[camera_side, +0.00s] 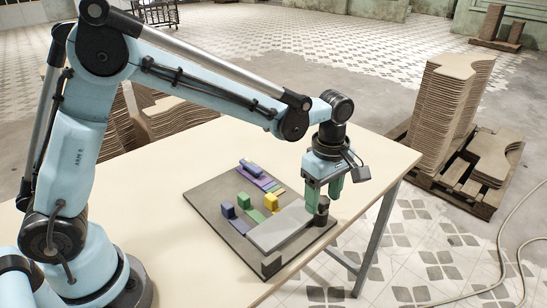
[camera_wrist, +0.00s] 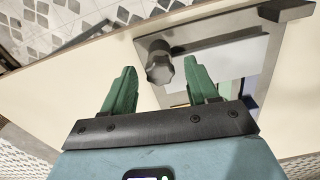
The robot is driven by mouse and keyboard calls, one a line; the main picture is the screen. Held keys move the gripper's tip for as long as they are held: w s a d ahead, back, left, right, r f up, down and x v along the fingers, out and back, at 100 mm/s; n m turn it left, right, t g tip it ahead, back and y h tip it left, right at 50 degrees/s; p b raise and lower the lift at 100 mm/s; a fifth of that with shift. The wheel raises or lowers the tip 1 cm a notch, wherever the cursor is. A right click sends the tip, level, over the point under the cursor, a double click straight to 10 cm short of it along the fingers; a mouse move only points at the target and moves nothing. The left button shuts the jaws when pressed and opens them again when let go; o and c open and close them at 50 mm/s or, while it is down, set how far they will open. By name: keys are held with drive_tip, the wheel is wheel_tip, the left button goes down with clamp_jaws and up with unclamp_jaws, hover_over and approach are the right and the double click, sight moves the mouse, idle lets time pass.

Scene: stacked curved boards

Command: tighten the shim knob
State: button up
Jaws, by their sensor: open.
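The shim knob (camera_side: 322,208) is dark and stands at the right edge of a grey base plate (camera_side: 207,199) on the table. In the wrist view the knob (camera_wrist: 159,68) shows a lobed grip and appears between my two green fingers. My gripper (camera_side: 323,192) points down just above the knob in the side view. The gripper (camera_wrist: 160,72) is open, with a visible gap between each finger and the knob in the wrist view. I cannot tell how far down the fingers reach around the knob. A light grey flat plate (camera_side: 278,230) lies beside the knob.
A purple block (camera_side: 228,210), a green block (camera_side: 250,209) and a yellow block (camera_side: 271,202) stand on the base plate. A dark corner block (camera_side: 271,265) sits at its front. The tabletop (camera_side: 180,235) around the plate is clear. Stacked boards (camera_side: 450,95) stand on a pallet to the right.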

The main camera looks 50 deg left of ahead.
drive_tip(key=c, duration=1)
drive_tip(key=shift+c, duration=0.2)
drive_tip(key=shift+m, duration=0.4)
drive_tip(key=m, duration=0.4)
drive_tip(key=shift+m, duration=0.4)
drive_tip(key=m, duration=1.2)
drive_tip(key=shift+m, duration=0.4)
drive_tip(key=m, duration=0.5)
